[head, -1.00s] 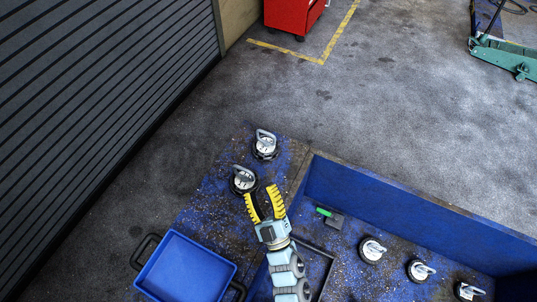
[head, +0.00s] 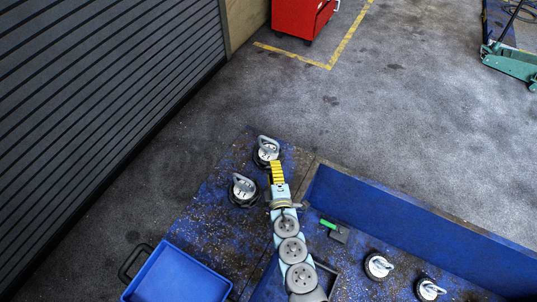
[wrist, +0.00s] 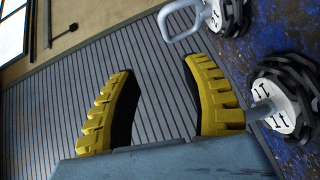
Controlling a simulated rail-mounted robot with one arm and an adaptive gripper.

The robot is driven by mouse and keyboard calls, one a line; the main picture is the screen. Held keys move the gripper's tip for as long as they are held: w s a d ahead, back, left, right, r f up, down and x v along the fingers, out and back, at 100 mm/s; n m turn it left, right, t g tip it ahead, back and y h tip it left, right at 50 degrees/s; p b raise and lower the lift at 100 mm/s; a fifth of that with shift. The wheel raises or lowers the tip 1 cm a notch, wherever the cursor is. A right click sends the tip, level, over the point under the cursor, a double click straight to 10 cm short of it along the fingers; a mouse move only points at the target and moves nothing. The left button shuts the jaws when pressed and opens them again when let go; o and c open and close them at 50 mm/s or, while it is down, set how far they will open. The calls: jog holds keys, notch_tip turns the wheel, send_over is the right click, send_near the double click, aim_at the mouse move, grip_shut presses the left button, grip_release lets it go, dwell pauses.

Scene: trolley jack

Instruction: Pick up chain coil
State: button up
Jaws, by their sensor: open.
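Two chain coils stand on the rusty blue bench top: a far one (head: 267,150) and a nearer one (head: 243,189). Each is a dark chain ring around a white disc with a grey loop handle. My gripper (head: 277,170) has yellow ribbed fingers, seen nearly edge-on in the head view, beside the far coil's lower right. In the wrist view my gripper (wrist: 160,70) is open, with nothing between its fingers. One coil (wrist: 285,108) lies just right of the right finger there, and another (wrist: 205,17) is at the top. Which coil is meant I cannot tell.
A blue tray (head: 180,274) is at the lower left. More coils (head: 379,266) and a green-handled scraper (head: 335,230) lie inside the walled blue section (head: 410,215) on the right.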

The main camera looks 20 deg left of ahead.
send_near(266, 139)
jog(key=shift+f+b+x, duration=0.15)
jog(key=shift+b+x, duration=0.25)
jog(key=shift+x, duration=1.7)
jog(key=shift+f+b+x, duration=0.15)
jog(key=shift+b+x, duration=0.2)
jog(key=shift+x, duration=1.75)
jog(key=shift+b+x, duration=0.3)
jog(key=shift+x, duration=0.75)
grip_shut()
